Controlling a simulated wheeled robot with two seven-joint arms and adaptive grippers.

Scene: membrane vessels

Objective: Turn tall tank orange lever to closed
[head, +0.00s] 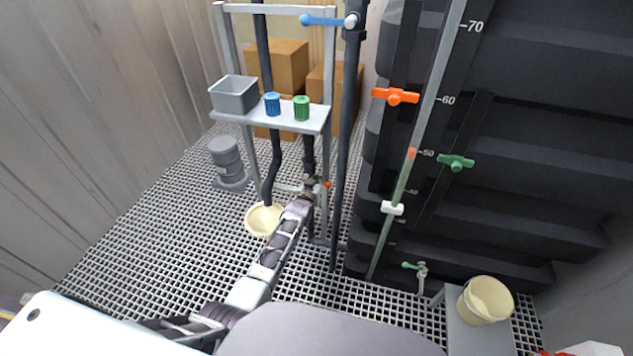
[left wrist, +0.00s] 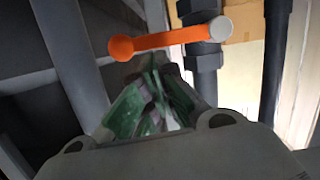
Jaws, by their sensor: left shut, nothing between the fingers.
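My left gripper (head: 315,186) is at the pipes below the shelf, its fingers small and partly hidden in the head view. A small orange piece (head: 326,184) shows beside its tip. In the left wrist view an orange lever (left wrist: 165,40) with a round orange end and a grey hub lies across the picture, beside a dark pipe fitting. The shut, greenish fingers (left wrist: 155,95) are just below the lever with nothing between them; contact cannot be told. A separate orange handle (head: 396,96) is on the ribbed black tank (head: 540,130). My right gripper is not in view.
A metal frame carries a shelf (head: 285,119) with a grey bin (head: 234,94) and blue and green caps. A blue lever (head: 328,20) is above. A green handle (head: 455,162) is on the tank. A cream bowl (head: 262,219) and bucket (head: 486,300) stand low.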

